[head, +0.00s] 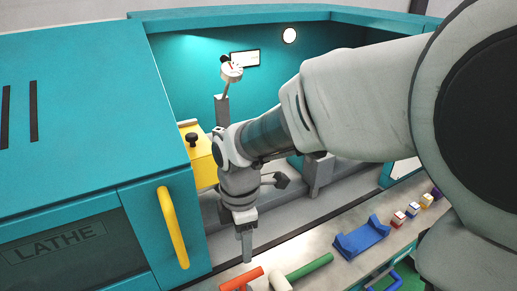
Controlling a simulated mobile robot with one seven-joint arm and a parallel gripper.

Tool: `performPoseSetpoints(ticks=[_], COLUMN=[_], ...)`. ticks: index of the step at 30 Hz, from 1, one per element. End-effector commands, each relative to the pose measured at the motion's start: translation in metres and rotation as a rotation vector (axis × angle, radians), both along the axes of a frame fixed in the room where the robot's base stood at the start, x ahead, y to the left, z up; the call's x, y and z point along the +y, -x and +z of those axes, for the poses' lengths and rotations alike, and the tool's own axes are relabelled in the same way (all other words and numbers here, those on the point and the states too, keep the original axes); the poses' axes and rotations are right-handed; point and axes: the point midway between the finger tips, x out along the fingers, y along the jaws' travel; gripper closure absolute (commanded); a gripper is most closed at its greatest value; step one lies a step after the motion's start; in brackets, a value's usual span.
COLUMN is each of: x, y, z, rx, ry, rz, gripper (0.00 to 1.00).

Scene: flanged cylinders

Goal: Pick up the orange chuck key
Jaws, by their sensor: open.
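The orange chuck key (241,280) lies at the bottom edge of the head view, on the pale ledge in front of the lathe. Its orange bar shows; its lower part is cut off by the frame edge. My gripper (246,258) points down just above and behind the orange bar in the picture. Its fingers are open and nothing shows between them. I cannot tell the exact gap between the fingertips and the key.
A green-handled tool (309,267) lies just right of the key. Further right on the ledge (338,270) are a blue cradle (361,238) and several small coloured blocks (413,209). The lathe's teal door with a yellow handle (173,228) stands close on the left.

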Motion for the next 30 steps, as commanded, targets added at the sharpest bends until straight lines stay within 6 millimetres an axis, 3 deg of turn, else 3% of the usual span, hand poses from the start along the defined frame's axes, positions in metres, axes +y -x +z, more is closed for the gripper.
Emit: performPoseSetpoints(ticks=[15, 26, 30], x=[0.001, 0.003, 0.007], y=[0.002, 0.002, 0.004], z=[-0.101, -0.131, -0.152], rx=[0.007, 0.005, 0.006], ry=[0.003, 0.002, 0.004], rz=[0.012, 0.012, 0.013], gripper=[0.42, 0.42, 0.42])
